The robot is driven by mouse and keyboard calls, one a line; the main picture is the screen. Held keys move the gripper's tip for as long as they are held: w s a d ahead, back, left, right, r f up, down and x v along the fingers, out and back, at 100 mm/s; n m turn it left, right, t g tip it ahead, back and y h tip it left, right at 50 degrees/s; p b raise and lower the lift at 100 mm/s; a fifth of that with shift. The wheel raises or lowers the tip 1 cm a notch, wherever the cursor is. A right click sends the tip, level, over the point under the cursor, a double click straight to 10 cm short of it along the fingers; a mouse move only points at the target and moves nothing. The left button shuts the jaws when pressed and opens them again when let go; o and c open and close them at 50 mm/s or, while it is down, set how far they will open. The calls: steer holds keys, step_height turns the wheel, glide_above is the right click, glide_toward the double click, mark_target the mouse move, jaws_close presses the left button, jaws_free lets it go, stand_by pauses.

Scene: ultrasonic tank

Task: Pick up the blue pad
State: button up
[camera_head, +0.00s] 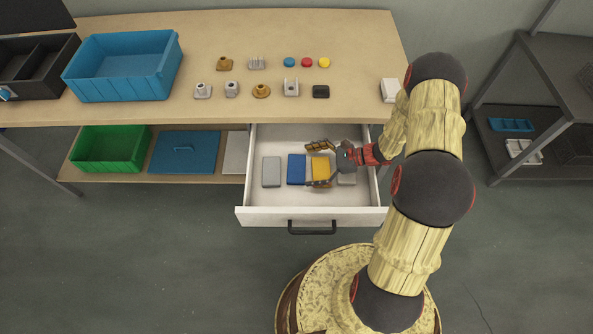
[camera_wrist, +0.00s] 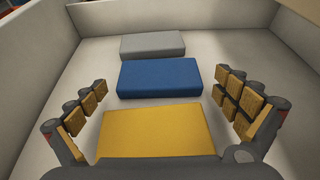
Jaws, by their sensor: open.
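The blue pad (camera_head: 297,169) lies flat in the open drawer, between a grey pad (camera_head: 271,171) on its left and a yellow pad (camera_head: 320,168) on its right. In the wrist view the blue pad (camera_wrist: 159,77) lies between the grey pad (camera_wrist: 152,44) farther off and the yellow pad (camera_wrist: 155,131) nearer. My gripper (camera_head: 318,165) is open and empty inside the drawer, at the yellow pad. In the wrist view its fingers (camera_wrist: 164,103) stand wide on either side, with the blue pad just beyond the fingertips. My gripper partly hides the yellow pad.
The white drawer (camera_head: 257,215) is pulled out under the wooden table (camera_head: 140,113); its walls surround the pads. Bins and small parts stand on the table. Bare drawer floor shows around the pads.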

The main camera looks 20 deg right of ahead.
mark_target(296, 169)
steer(key=shift+b+x, duration=0.3)
steer(key=shift+x, duration=1.15)
steer(key=shift+c, duration=1.3)
steer(key=c, duration=0.3)
steer(key=shift+c, duration=0.2)
